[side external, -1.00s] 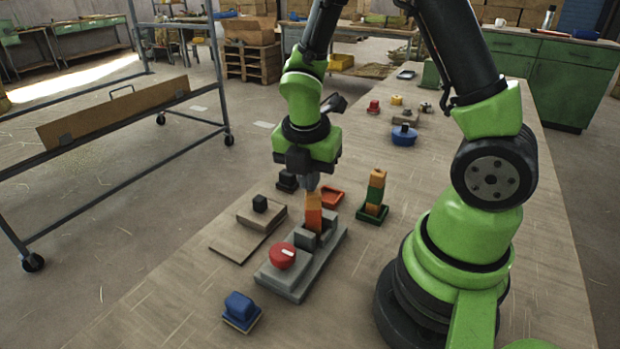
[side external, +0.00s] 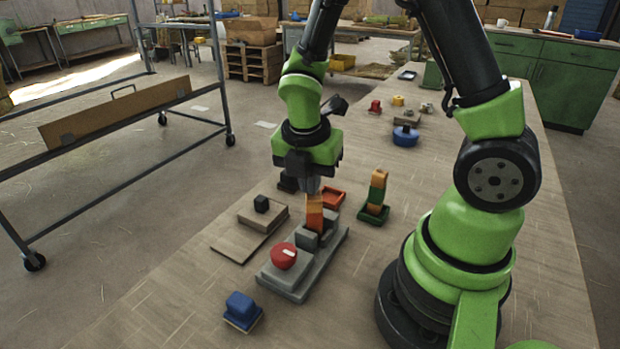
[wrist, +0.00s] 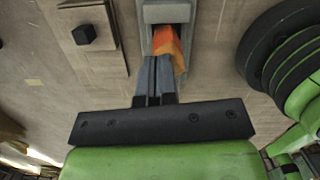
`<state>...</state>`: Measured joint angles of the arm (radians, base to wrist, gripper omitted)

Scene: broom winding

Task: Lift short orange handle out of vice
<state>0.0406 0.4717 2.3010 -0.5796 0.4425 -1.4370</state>
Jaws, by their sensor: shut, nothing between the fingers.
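The short orange handle (side external: 314,213) stands upright in the grey vice (side external: 325,256), between its jaws. My gripper (side external: 312,190) points down right over the top of the handle. In the wrist view, the gripper's grey fingers (wrist: 155,62) are shut together with nothing between them. The orange handle (wrist: 166,42) shows just beyond and to the right of the fingertips, and the vice (wrist: 166,13) lies behind it. Whether the fingertips touch the handle I cannot tell.
A red knob (side external: 283,256) sits on the vice's near end. A stacked orange and green piece (side external: 376,193) stands in a green tray to the right. A blue block (side external: 242,307) sits at the front left.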

